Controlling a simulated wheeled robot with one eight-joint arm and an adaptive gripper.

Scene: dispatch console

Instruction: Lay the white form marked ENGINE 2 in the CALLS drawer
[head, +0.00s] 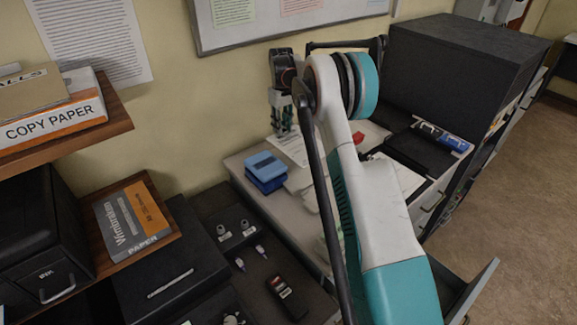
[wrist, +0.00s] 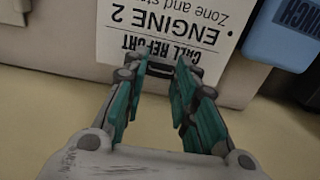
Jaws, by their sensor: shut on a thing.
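The white form marked ENGINE 2 (wrist: 165,32) appears upside down in the wrist view, headed CALL REPORT. In the head view the form (head: 293,149) shows below my gripper (head: 281,117), over the back of the light counter. In the wrist view my gripper (wrist: 160,85) is shut on the form at its heading edge, where a small dark clip-like piece sits between the fingertips. I cannot tell whether the form's far end touches the counter. An open drawer (head: 476,290) shows at lower right, partly behind my arm; no label on it is readable.
A blue punch (head: 266,170) stands on the counter (head: 240,160) beside the form; it also shows in the wrist view (wrist: 285,38). A dark cabinet (head: 440,60) stands at right. A wooden shelf (head: 118,117) with copy paper (head: 60,122) juts out at left.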

